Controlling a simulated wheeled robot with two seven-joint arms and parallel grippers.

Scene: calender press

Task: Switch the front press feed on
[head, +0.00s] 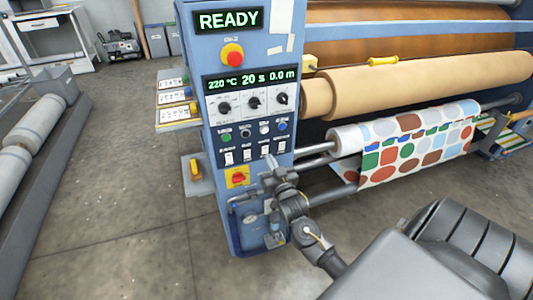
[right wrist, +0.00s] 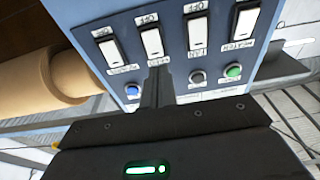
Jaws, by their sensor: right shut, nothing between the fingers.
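The blue control column (head: 215,180) of the front press stands in the middle of the head view. A row of white rocker switches sits low on its panel. One of them, the third from the left (head: 264,150), has a label that seems to read FEED; the same switch shows in the right wrist view (right wrist: 152,41), where the panel appears upside down. My right gripper (head: 268,160) is shut and empty, its fingertips (right wrist: 158,72) close by this switch's label. I cannot tell whether they touch the panel or which way the rocker is set. My left gripper is not in view.
The display (head: 228,20) reads READY. A red stop button (head: 232,54), dials (head: 254,102), small round buttons and a red-yellow rotary switch (head: 238,177) share the panel. A printed fabric roll (head: 420,140) and a tan roll (head: 410,82) lie to the right.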

